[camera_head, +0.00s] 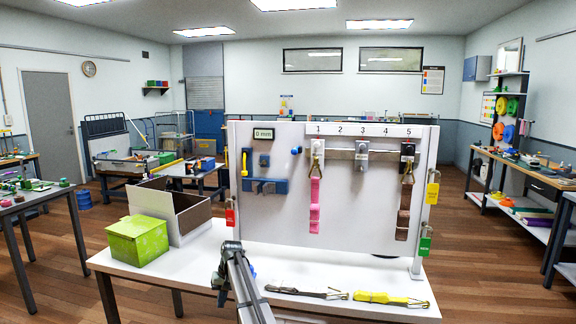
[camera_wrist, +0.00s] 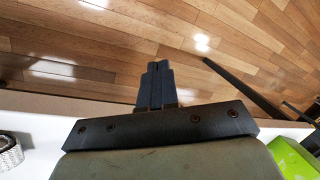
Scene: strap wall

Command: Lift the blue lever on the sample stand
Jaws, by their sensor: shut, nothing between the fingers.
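A white upright panel (camera_head: 335,190) stands on the white table. On its left part is a blue bracket (camera_head: 266,186) with a yellow-handled piece (camera_head: 244,163) at its left. A small blue knob (camera_head: 296,150) sits to the upper right of the bracket. I cannot tell which blue part is the lever, and no separate sample stand is clear. My gripper (camera_wrist: 154,84) is shut and empty in the wrist view, with floor behind its fingertips. In the head view my arm is low in front of the panel's left part, apart from the blue parts.
A green box (camera_head: 138,240) and an open carton (camera_head: 178,212) stand left on the table (camera_head: 215,262). A pink strap (camera_head: 314,205) and a brown strap (camera_head: 403,215) hang from the panel. A dark strap (camera_head: 306,292) and a yellow strap (camera_head: 388,299) lie at the front right.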

